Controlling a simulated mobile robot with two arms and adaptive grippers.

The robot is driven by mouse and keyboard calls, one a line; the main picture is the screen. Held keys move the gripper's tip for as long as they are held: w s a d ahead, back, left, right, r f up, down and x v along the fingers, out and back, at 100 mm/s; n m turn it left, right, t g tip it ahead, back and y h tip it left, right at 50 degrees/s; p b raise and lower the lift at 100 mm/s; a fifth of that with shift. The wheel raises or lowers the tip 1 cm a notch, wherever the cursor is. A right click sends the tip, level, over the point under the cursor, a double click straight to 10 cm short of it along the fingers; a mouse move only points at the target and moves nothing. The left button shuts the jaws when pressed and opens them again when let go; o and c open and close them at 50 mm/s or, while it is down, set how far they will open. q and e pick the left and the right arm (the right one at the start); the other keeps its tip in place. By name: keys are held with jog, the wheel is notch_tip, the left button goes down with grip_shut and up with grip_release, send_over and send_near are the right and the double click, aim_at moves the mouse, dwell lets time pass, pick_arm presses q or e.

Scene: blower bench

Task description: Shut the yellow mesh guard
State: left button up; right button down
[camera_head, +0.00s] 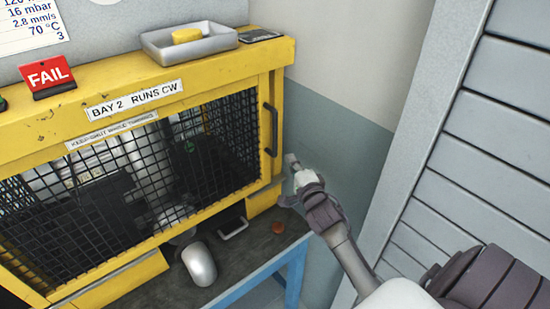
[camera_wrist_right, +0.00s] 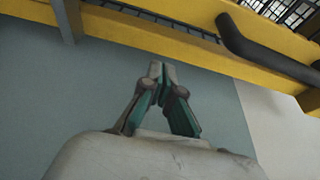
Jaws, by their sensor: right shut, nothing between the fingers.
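The yellow mesh guard (camera_head: 195,150) is a yellow frame with black wire mesh across the front of the yellow bench enclosure. Its dark upright bar handle (camera_head: 270,130) is at its right end. I cannot tell for sure whether the guard sits flush or slightly ajar. My right gripper (camera_head: 291,161) is shut and empty, just right of the guard's handle end and a little below the handle. In the right wrist view, its closed fingertips (camera_wrist_right: 161,68) point at a yellow edge, with the dark handle (camera_wrist_right: 260,46) up and to the right. My left gripper is not in view.
A grey tray (camera_head: 160,52) with a yellow block stands on the enclosure top, near a red FAIL sign (camera_head: 47,76). A rounded pale object (camera_head: 199,264) and a small reddish disc (camera_head: 278,227) are below the guard. A grey slatted panel (camera_head: 490,150) rises at right.

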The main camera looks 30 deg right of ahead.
jog(key=w+a+p, duration=0.1)
jog(key=w+a, duration=0.2)
jog(key=shift+a+p, duration=0.15)
jog(key=shift+p, duration=0.2)
